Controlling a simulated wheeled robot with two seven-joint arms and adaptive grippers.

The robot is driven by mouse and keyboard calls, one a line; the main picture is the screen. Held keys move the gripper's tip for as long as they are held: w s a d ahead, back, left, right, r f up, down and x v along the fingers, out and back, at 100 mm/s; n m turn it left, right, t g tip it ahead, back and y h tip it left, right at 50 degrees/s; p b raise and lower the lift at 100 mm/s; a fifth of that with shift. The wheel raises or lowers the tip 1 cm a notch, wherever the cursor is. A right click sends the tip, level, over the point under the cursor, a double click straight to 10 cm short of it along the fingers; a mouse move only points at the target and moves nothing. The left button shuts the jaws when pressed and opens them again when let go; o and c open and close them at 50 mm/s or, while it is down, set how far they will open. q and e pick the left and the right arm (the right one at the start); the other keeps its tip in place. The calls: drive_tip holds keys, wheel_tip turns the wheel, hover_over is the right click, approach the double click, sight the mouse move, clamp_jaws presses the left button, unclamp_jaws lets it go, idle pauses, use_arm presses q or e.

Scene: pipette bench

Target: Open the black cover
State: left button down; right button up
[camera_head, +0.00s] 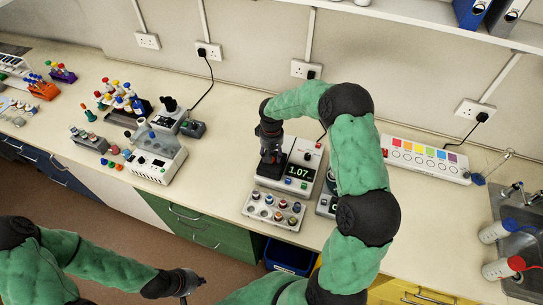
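The white instrument (300,165) with the green 1.07 display stands on the bench right of centre. A dark part sits on its left side, directly under my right gripper (270,152). I cannot tell how much of that dark part is the black cover and how much is gripper. My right arm arches over the bench and its gripper points down there, with the fingertips not clearly distinguishable. My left gripper (190,283) is low at the bottom, in front of the green drawers and away from the instrument. Its fingers are too small and dark to tell open from shut.
A rack of several vials (274,211) stands in front of the instrument. A white box (154,158) and bottles are at left. A colour-button panel (425,160) is at right, beside the sink (515,245). A shelf (420,15) overhangs the back. Bare bench lies between the white box and instrument.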

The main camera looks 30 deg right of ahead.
drive_tip(key=shift+f, duration=0.75)
